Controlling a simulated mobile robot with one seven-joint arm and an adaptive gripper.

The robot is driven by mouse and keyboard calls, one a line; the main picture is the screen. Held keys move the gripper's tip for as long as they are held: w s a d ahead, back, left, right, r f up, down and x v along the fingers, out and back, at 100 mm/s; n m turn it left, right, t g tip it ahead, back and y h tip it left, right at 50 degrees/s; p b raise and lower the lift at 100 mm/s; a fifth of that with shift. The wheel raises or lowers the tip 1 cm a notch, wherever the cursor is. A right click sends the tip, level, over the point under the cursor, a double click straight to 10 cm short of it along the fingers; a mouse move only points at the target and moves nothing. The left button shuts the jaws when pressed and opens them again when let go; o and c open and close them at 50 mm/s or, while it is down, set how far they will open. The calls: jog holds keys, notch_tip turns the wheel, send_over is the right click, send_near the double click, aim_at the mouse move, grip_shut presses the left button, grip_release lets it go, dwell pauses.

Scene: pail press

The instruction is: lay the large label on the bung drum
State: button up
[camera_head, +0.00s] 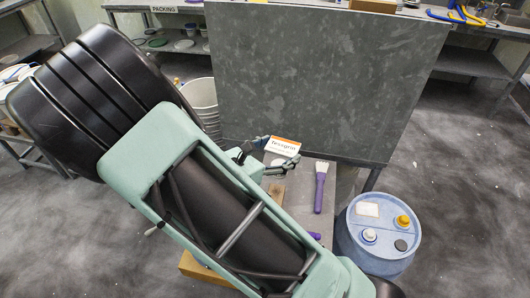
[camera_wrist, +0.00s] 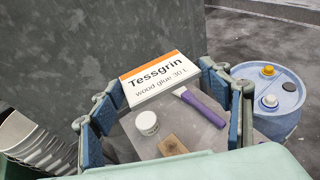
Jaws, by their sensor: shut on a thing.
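The large label (camera_wrist: 155,82) is a white card with an orange top band, reading "Tessgrin wood glue 30 L". My gripper (camera_wrist: 160,76) is shut on it by its two side edges, and the label is tilted with its print towards the wrist camera. In the head view the label (camera_head: 284,146) shows above the small table, partly behind my gripper (camera_head: 268,153). The bung drum (camera_head: 348,245) is blue and stands to the right of the label, apart from it. Its top carries a yellow cap, a white cap, a black cap and a pale rectangular patch. The drum also shows in the wrist view (camera_wrist: 285,122).
The small grey table (camera_head: 328,222) holds a purple-handled brush (camera_head: 319,190), a white jar (camera_wrist: 147,122) and a wooden block (camera_wrist: 172,146). A tall grey panel (camera_head: 315,75) rises behind. A pale ribbed pail (camera_head: 203,100) stands at left. Open floor lies right of the drum.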

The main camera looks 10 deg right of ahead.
jog(key=s+d+f+b, duration=0.2)
jog(key=s+f+b, duration=0.9)
jog(key=b, duration=0.5)
jog(key=shift+f+m+g+h, duration=0.3)
jog(key=shift+f+m+g, duration=0.1)
jog(key=shift+f, duration=0.75)
jog(key=w+f+b, duration=0.1)
jog(key=w+f, duration=0.2)
jog(key=w, duration=0.1)
jog(key=w+a+f+b, duration=0.1)
jog(key=w+f+b, duration=0.1)
jog(key=w+f, duration=0.1)
jog(key=w+a+f+b, duration=0.1)
jog(key=w+f, duration=0.2)
jog(key=w, duration=0.3)
jog(key=shift+w+f, duration=0.15)
jog(key=shift+w, duration=0.05)
jog(key=shift+w+f+b, duration=0.15)
jog(key=shift+f+b, duration=0.15)
jog(key=shift+f, duration=0.55)
jog(key=shift+w+f+b, duration=0.1)
jog(key=shift+f+b, duration=0.15)
jog(key=shift+f, duration=0.55)
